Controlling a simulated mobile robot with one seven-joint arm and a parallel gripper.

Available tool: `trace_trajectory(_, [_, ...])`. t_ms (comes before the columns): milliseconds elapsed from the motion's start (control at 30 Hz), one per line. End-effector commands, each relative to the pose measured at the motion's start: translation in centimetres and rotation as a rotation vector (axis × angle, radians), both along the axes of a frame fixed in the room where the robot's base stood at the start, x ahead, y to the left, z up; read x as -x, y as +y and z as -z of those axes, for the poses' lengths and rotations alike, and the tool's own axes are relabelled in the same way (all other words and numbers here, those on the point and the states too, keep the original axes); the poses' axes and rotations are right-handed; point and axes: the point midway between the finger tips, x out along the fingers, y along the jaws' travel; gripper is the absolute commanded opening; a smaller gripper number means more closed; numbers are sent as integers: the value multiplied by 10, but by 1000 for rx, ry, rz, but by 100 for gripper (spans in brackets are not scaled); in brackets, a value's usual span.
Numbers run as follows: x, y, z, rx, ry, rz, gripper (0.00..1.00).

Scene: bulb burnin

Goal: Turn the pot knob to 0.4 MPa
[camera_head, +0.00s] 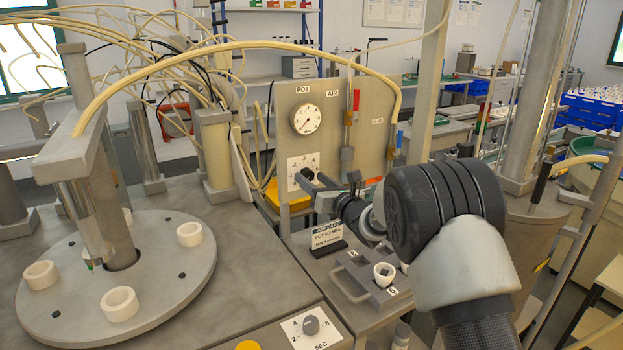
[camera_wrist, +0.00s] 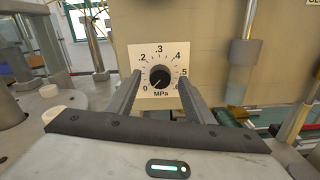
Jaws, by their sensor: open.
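The pot knob (camera_wrist: 160,76) is a round black knob on a white scale plate marked 0 to .6 MPa. Its white pointer line points to the lower left, towards 0. In the head view the scale plate (camera_head: 303,160) shows below the gauge labelled POT (camera_head: 306,118), partly hidden by my gripper. The gauge needle is too small to read surely. My gripper (camera_wrist: 158,78) is open, with one finger on each side of the knob and gaps visible between. I cannot tell how far the fingertips reach along the knob. It also shows in the head view (camera_head: 322,186).
A job card (camera_head: 326,238) stands below the panel; it appears to read POT 0.3 MPa. A grey tray (camera_head: 352,283) with a white cup is in front. A round plate (camera_head: 190,270) with white rings is left. A SEC dial (camera_head: 311,326) sits at the front.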

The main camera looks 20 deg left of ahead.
Motion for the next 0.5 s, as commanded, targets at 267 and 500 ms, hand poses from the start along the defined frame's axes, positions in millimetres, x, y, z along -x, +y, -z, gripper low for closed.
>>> trace_trajectory(267, [-7, 9, 0, -1, 1, 0, 48])
trace_trajectory(500, [-7, 9, 0, 0, 0, 0, 34])
